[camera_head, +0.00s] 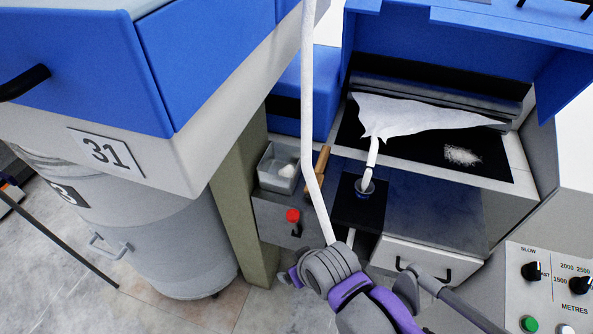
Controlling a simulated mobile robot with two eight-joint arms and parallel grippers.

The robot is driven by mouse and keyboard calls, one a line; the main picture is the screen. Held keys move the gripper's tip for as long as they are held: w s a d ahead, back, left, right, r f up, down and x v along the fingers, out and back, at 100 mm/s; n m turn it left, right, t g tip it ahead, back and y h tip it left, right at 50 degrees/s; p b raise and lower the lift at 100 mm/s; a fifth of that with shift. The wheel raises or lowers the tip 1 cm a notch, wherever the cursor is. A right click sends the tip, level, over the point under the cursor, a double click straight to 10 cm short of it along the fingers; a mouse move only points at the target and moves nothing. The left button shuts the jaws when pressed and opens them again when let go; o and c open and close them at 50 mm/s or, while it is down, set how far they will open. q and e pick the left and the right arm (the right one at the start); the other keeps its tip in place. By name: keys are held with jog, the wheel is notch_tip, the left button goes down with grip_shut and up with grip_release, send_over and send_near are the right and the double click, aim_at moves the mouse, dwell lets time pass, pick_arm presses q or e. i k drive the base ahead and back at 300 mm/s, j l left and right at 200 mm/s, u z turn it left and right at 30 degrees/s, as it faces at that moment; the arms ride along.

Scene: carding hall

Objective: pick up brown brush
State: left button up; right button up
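A brown wooden handle, which seems to be the brown brush (322,160), stands tilted beside the open grey bin (279,168), behind the white strand. Its bristles are not visible. A grey and purple end of my arm (328,268) comes in from the bottom, right of centre, and seems to be my right one. It is below and in front of the brush, well apart from it. Its fingertips cannot be made out. My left gripper is not in view.
A white strand (307,90) hangs from the top down to the grey and purple arm end; whether it is held is unclear. The blue and white machine (165,130) stands left, with a grey can (160,245) under it. A control panel (550,290) is at lower right.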

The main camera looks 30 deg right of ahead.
aim_at(319, 169)
jog(key=l+z, duration=0.1)
jog(key=z, duration=0.3)
jog(key=l+z, duration=0.1)
jog(key=z, duration=0.25)
jog(key=l+z, duration=0.15)
jog(key=z, duration=0.25)
jog(key=k, duration=0.05)
